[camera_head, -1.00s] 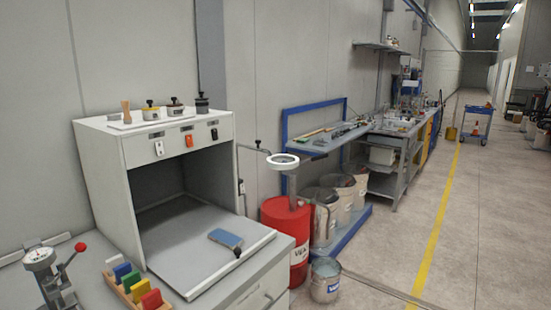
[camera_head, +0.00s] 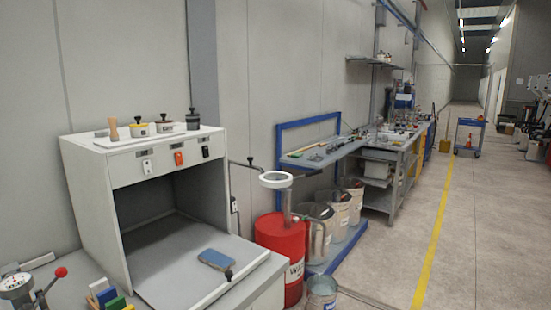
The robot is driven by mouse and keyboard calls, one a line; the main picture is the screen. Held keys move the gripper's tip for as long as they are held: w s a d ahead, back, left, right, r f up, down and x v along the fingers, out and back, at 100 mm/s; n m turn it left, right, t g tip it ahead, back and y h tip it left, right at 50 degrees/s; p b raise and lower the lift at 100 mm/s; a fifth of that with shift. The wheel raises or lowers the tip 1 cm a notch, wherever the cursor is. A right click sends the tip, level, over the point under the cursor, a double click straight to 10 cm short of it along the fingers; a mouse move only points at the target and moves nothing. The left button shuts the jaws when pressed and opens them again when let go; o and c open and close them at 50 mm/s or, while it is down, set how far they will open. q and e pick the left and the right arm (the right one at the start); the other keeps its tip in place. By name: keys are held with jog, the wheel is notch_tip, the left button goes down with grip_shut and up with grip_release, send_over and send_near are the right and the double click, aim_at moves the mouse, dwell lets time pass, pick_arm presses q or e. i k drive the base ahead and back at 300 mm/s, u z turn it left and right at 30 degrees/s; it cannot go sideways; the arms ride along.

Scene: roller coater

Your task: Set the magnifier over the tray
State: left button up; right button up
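The magnifier (camera_head: 276,179) is a white ring on a thin dark jointed arm beside the right side of the grey cabinet. The tray (camera_head: 180,279) is a pale, low-rimmed sheet that reaches out from the cabinet's open front. A blue block with a dark knob (camera_head: 216,260) lies on its right part. Neither of my grippers is in view.
Tools and jars stand on the cabinet (camera_head: 140,150). A press with a red knob (camera_head: 61,272) and coloured blocks (camera_head: 106,294) are at lower left. A red drum (camera_head: 283,245) and several bins stand right of the counter. The floor (camera_head: 385,270) right of them is largely clear.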

aim_at(272, 184)
jog(key=z, duration=0.45)
jog(key=i, duration=1.05)
jog(key=u, duration=0.15)
